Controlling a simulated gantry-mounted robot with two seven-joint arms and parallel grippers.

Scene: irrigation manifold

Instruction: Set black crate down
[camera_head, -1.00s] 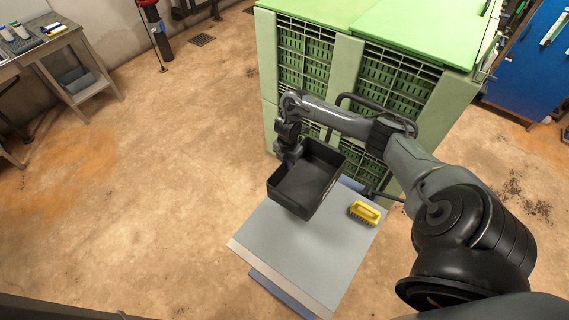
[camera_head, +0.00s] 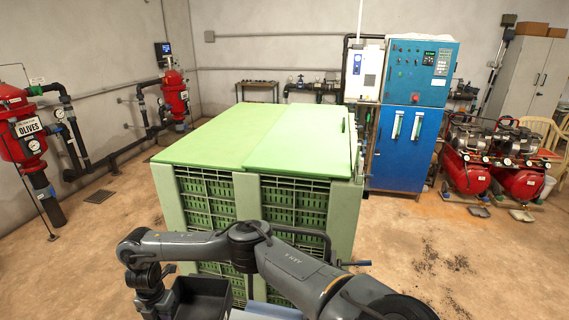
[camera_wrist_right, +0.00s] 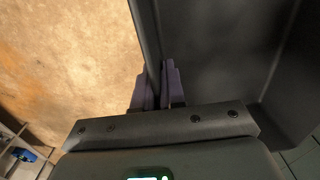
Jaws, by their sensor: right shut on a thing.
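The black crate (camera_head: 203,297) is an open box at the bottom edge of the head view; its lower part is cut off there. My right gripper (camera_head: 153,300) is at the crate's left side. In the right wrist view, the two fingers of my right gripper (camera_wrist_right: 157,88) are shut on the rim of one wall of the black crate (camera_wrist_right: 215,45), one finger on each side. The crate's inside looks empty where it shows. Whether its base touches anything is hidden. My left gripper is not in view.
A bluish-grey top (camera_head: 268,311) shows as a sliver right of the crate. A large green slatted bin (camera_head: 250,150) with a closed lid stands just beyond my arm. A blue cabinet (camera_head: 400,150), red compressors (camera_head: 470,170) and red filters (camera_head: 22,135) stand farther back. Bare floor lies to the left.

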